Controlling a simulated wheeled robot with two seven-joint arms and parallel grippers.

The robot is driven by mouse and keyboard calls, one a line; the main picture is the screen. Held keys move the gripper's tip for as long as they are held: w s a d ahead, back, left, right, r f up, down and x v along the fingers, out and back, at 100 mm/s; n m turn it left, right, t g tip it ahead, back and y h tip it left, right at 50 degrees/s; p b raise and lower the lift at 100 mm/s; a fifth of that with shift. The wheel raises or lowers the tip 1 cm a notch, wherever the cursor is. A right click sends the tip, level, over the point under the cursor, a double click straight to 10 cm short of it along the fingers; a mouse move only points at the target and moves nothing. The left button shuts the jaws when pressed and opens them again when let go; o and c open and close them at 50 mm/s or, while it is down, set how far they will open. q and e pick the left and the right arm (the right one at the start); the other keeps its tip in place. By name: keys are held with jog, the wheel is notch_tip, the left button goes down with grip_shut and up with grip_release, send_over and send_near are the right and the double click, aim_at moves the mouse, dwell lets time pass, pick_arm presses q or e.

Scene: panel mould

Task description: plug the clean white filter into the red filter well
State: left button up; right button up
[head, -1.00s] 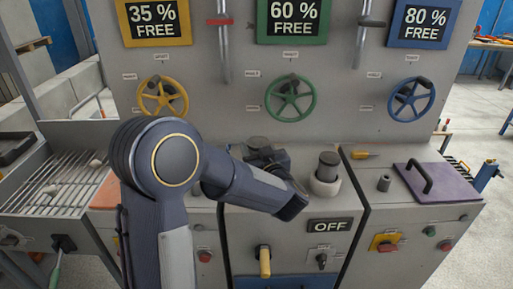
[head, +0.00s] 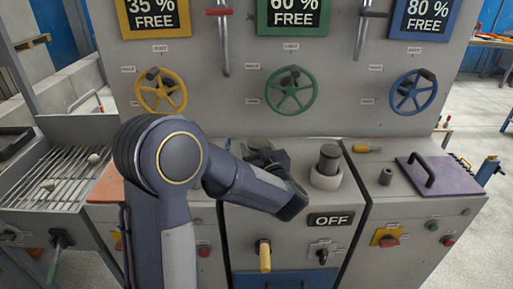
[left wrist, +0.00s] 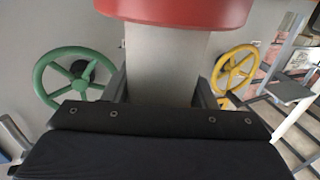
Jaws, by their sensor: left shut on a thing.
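My left gripper (head: 266,154) is over the middle console, mostly hidden behind my forearm in the head view. In the left wrist view, its two dark fingers (left wrist: 162,88) are shut on a pale grey-white upright body (left wrist: 165,62), apparently the white filter. A wide red round part (left wrist: 175,12) covers that body's end at the top of the picture. I cannot tell whether it is the red well's rim or part of the filter, nor whether the filter is seated. The red well is not clear in the head view. My right gripper is not in view.
A pale collar with a dark cylinder (head: 327,164) stands right of my gripper. A purple plate with a handle (head: 440,172) and a small grey stub (head: 386,176) are on the right console. The yellow wheel (head: 161,92) and green wheel (head: 291,91) are behind.

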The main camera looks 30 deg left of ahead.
pick_arm(q)
jog(key=shift+f+b, duration=0.65)
jog(key=shift+f, duration=0.25)
jog(key=shift+r, duration=0.15)
jog(key=shift+r+p, duration=1.9)
jog(key=shift+r, duration=0.1)
dwell(0.6)
jog(key=shift+f+b, duration=1.45)
jog(key=shift+f, duration=0.7)
jog(key=o, duration=1.1)
